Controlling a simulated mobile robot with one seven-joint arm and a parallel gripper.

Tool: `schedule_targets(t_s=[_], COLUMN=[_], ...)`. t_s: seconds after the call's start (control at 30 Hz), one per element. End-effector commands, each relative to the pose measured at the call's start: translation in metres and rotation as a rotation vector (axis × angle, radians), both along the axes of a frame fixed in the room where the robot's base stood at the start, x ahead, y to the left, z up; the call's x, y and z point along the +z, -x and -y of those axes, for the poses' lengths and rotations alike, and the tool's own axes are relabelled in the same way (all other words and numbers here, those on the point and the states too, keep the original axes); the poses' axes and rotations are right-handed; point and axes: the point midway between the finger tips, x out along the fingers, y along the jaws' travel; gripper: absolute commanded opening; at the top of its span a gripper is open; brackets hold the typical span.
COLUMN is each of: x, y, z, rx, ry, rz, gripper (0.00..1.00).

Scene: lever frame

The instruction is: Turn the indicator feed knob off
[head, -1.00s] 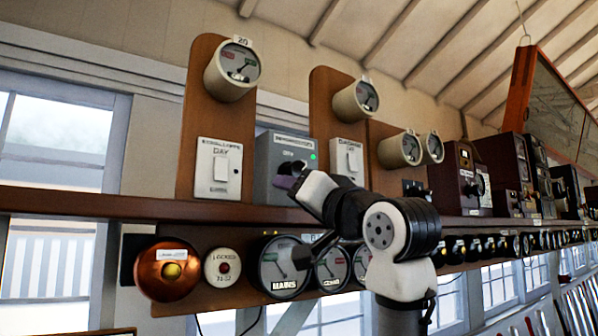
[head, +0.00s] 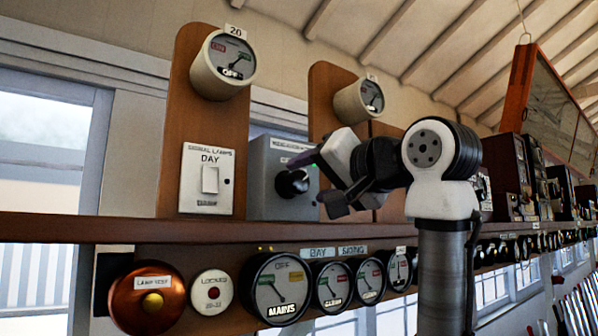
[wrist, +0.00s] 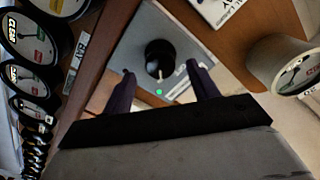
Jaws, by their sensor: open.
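The indicator feed knob (head: 292,182) is a black round knob on the front of a grey box (head: 262,205) that stands on the wooden shelf. My gripper (head: 318,178) is open, just right of the knob and apart from it in the head view. In the wrist view the knob (wrist: 160,58) sits ahead of the open fingers (wrist: 163,82), roughly midway between their tips, with nothing held. A pale pointer mark shows on the knob, and a green light (wrist: 159,91) is lit beside it. The box's lettering is too small to read surely.
A white switch plate marked DAY (head: 208,180) is left of the box. A round gauge (head: 223,65) is above it. Dials such as MAINS (head: 277,290) hang under the shelf edge (head: 130,228). Another gauge (wrist: 285,65) is right of the fingers in the wrist view.

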Motion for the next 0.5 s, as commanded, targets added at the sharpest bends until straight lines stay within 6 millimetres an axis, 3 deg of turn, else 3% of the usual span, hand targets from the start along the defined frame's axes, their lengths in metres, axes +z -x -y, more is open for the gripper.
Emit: schedule_targets(t_s=[0.2,0.5], x=[0.002,0.000], y=[-0.027,-0.036], z=[-0.020,-0.026], rx=[0.001,-0.001], ry=[0.000,0.000], rz=[-0.001,0.001], gripper=[0.59,0.59])
